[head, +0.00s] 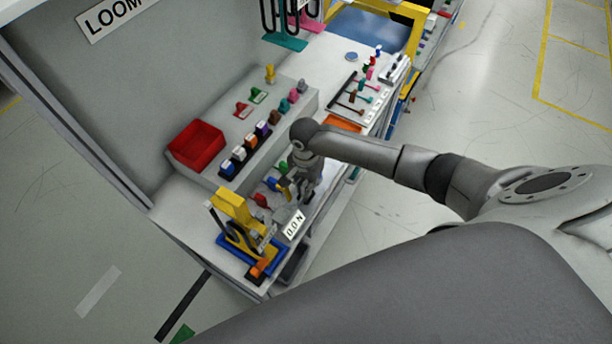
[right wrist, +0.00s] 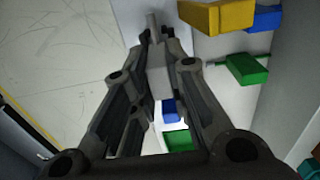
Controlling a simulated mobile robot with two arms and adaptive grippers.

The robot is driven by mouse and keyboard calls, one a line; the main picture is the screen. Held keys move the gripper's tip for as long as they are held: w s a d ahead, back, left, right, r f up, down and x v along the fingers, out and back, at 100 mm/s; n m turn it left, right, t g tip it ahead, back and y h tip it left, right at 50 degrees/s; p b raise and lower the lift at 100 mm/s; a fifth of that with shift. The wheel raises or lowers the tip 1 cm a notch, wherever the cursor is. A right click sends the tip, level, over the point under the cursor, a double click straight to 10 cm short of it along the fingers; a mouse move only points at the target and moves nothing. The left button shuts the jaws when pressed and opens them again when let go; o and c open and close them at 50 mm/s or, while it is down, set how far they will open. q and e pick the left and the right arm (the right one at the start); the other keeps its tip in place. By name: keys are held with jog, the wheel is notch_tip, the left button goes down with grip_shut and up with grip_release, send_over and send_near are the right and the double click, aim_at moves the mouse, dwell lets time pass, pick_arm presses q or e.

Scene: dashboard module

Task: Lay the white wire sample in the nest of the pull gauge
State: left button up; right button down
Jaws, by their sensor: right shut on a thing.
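The pull gauge (head: 232,208) is yellow with a blue base and stands at the near end of the bench. Its nest is too small to make out. My right gripper (head: 297,196) is over the bench, to the right of and beyond the gauge, pointing down. In the right wrist view its fingers (right wrist: 157,38) are closed on a pale grey-white piece (right wrist: 160,78), which looks like the white wire sample. The fingers cover part of it, and in the head view I cannot make it out. My left gripper is in neither view.
Coloured connector samples lie beside the gripper, among them a green block (right wrist: 245,68) and a red one (head: 261,200). A red bin (head: 196,145) and a row of connectors stand on the raised shelf behind. A white label plate (head: 293,224) is at the bench's front edge.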

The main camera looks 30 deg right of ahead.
aim_at(306, 184)
jog(key=shift+f+b, duration=0.5)
jog(key=shift+f, duration=0.65)
jog(key=c, duration=1.3)
grip_release()
notch_tip(306, 184, up, 12)
jog(key=shift+r, duration=0.1)
